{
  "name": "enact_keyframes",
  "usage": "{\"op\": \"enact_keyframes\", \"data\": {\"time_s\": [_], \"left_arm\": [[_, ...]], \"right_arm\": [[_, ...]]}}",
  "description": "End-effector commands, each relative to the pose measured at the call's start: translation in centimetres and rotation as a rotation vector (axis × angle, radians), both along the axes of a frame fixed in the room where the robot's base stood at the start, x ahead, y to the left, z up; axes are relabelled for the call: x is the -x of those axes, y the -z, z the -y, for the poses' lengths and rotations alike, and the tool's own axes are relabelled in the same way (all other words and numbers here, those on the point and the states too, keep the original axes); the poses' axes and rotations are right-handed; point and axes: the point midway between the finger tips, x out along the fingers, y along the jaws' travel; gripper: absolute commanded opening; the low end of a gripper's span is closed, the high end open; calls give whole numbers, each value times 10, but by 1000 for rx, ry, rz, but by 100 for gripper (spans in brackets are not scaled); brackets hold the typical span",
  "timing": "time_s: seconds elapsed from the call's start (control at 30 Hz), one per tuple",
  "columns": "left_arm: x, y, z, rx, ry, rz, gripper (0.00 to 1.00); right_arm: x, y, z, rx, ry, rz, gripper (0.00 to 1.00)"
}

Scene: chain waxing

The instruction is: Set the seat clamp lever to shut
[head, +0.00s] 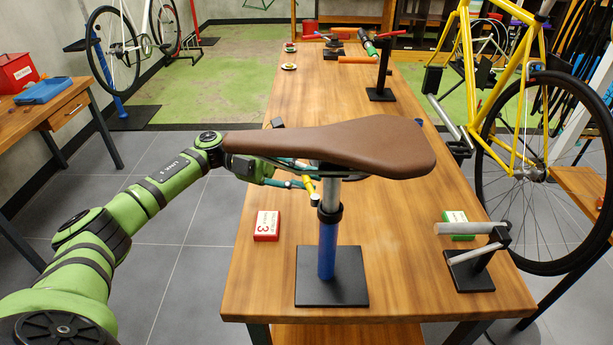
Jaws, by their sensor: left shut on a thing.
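A brown saddle (345,146) sits on a silver post in a blue tube (327,248) on a black base plate (332,278). A black seat clamp collar (329,212) rings the top of the tube. My left gripper (306,186) reaches in from the left under the saddle, its teal fingers beside the post just above the collar. It is shut on the seat clamp lever (310,188), a small yellow piece close to the post. The saddle hides part of the gripper, and I cannot tell the lever's exact angle. My right gripper is not in view.
On the wooden bench (420,285), a red box marked 3 (266,225) lies left of the stand. A green box (457,222) and a black stand with grey bars (470,268) are at the right. A yellow bike (500,100) stands beyond the right edge.

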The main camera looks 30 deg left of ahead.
Motion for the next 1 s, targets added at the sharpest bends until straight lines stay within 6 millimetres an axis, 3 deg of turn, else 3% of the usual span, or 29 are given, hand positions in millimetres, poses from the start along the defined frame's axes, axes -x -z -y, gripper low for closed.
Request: {"op": "enact_keyframes", "data": {"time_s": [0.07,0.1,0.17,0.57,0.67,1.0], "left_arm": [[0,-3,1,6,1,0,0],[0,-3,1,6,1,1,25],[0,-3,1,6,1,1,47],[0,-1,-4,2,-2,0,47],[0,-1,-15,1,-3,0,47],[5,-1,-84,3,-4,2,47]], "right_arm": [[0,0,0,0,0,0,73],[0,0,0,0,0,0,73],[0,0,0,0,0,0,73],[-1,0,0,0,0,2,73],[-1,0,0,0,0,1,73],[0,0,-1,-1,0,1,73]]}}
